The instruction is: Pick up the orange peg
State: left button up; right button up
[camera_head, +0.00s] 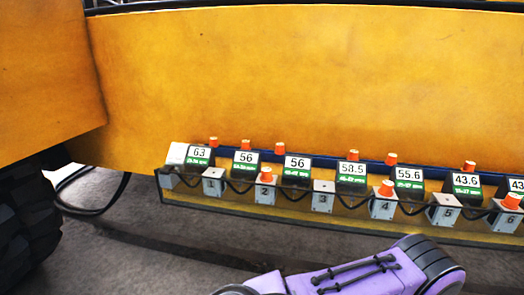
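Several orange pegs show along a row of numbered units. Orange pegs stand on the front blocks marked 2 (266,174), 4 (387,188) and 6 (512,200). The front blocks marked 1 (213,184), 3 (323,198) and 5 (446,212) have no peg on top. More orange pegs stand along the back, behind the displays, among them one at the left end (213,142) and one toward the right (470,166). Which peg the task means cannot be told. Neither of my grippers shows in the head view.
Displays with numbers, such as 63 (199,153) and 58.5 (351,169), stand behind the blocks. Black cables (240,187) loop between the blocks. A large yellow panel (300,75) rises behind the row. Bare grey floor (180,260) lies in front.

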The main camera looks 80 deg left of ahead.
aim_at(279, 146)
jog(key=u, duration=1.6)
